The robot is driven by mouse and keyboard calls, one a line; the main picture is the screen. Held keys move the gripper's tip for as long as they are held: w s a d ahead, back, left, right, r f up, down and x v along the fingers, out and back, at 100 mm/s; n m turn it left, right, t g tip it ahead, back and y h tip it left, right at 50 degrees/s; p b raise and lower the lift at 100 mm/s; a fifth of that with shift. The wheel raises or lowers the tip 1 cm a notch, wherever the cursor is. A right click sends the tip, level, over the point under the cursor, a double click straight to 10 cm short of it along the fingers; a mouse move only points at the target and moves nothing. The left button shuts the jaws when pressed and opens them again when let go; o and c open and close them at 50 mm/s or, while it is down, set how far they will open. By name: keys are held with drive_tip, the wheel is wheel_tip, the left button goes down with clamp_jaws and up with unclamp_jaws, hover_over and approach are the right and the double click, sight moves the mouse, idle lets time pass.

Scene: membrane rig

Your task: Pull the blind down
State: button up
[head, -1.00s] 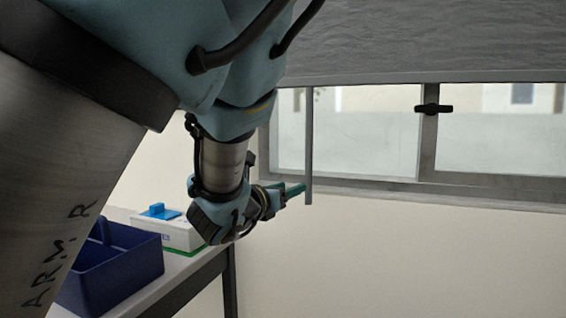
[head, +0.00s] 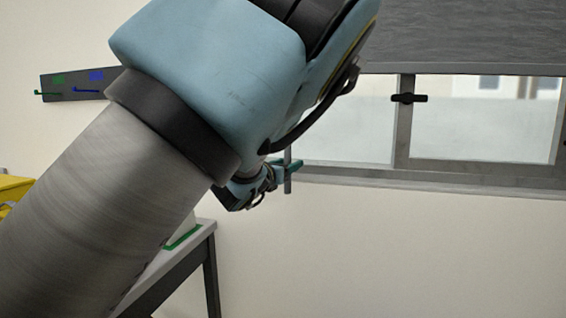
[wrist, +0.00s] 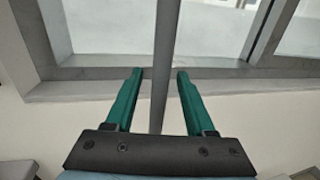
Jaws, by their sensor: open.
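The grey blind (head: 470,35) covers the upper part of the window in the head view, and its lower edge hangs above the bare glass. A thin grey rod (head: 288,186) hangs at the left side of the window; my arm hides its upper part. The rod also shows in the wrist view (wrist: 166,35), running between my green fingers. My gripper (head: 291,164) is at the rod's lower part. In the wrist view my gripper (wrist: 160,73) is open, with a finger on each side of the rod and gaps showing.
The window frame and sill (head: 430,180) lie behind the rod, with a black window handle (head: 408,98) to the right. A table (head: 190,250) stands at lower left, partly behind my arm. A hook rack (head: 75,84) and a yellow bin (head: 14,188) show at far left.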

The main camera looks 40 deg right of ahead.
drive_tip(key=shift+d, duration=0.1)
clamp_jaws()
idle(0.4)
idle(1.0)
